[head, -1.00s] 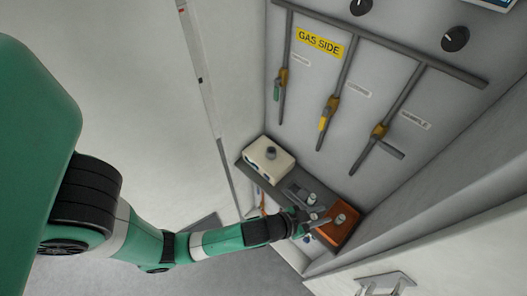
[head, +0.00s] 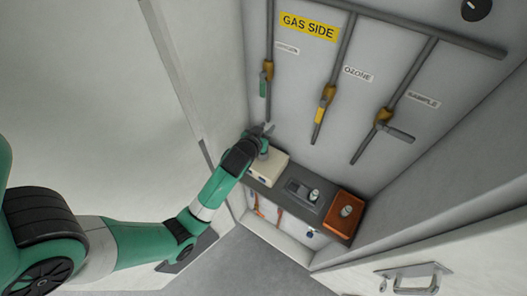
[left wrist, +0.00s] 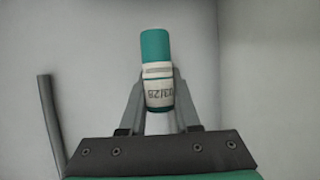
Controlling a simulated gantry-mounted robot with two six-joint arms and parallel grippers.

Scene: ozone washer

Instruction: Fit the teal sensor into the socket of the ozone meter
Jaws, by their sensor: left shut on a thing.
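The teal sensor (left wrist: 156,68) shows in the left wrist view as a teal cylinder with a white label band, upright in the picture. My left gripper (left wrist: 158,100) is shut on its labelled lower part. In the head view my left gripper (head: 263,130) is above the back of a cream box (head: 268,168) at the left end of the shelf; I cannot tell whether it touches it. This box may be the ozone meter; its top is partly hidden by the gripper, and no socket shows clearly. My right gripper is not in view.
The dark shelf (head: 268,190) also carries a grey device with a pale cylinder (head: 314,195) and an orange-brown box (head: 335,222) with a cylinder on top. Pipes with valve handles (head: 327,95) hang on the wall above. A white panel (head: 390,270) with a handle is at lower right.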

